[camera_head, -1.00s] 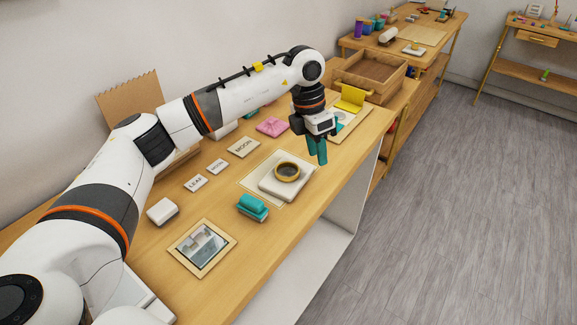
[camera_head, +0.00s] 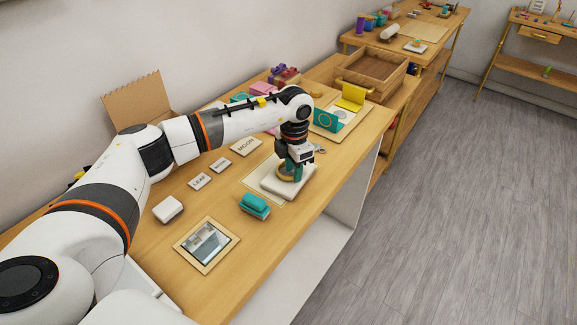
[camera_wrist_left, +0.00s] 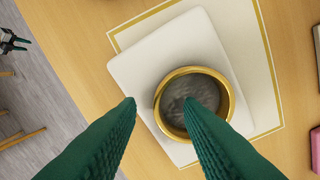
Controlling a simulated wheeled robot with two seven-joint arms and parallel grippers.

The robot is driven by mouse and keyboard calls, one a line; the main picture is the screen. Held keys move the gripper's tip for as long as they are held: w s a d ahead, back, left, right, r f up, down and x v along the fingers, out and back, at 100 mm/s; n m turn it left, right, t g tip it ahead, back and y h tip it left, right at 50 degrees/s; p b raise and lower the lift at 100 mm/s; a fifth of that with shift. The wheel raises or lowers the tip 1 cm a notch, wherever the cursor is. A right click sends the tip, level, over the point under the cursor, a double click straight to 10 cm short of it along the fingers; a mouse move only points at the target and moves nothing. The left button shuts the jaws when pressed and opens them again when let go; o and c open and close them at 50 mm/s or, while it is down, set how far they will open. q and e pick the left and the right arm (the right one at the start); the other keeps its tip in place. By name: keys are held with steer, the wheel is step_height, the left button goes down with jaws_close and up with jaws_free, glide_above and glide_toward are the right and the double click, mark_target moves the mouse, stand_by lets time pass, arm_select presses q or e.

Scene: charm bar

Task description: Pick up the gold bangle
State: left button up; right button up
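The gold bangle (camera_head: 282,172) is a thick gold ring lying on a white square block (camera_head: 270,186), which sits on a cream mat. I cannot tell how far the tips are above the block. A small dark shape with green tips at the wrist view's left edge looks like my right gripper (camera_wrist_left: 10,42).
A teal stamp-like block (camera_head: 255,206) and a framed picture (camera_head: 206,245) lie in front. Name cards (camera_head: 246,146) and a white block (camera_head: 168,209) lie to the left. A teal piece (camera_head: 326,120) and yellow piece (camera_head: 351,97) stand behind. The table's right edge is close.

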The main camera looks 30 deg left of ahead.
arm_select(q)
steer(key=shift+f, duration=0.6)
jaws_close()
steer(key=shift+r, duration=0.1)
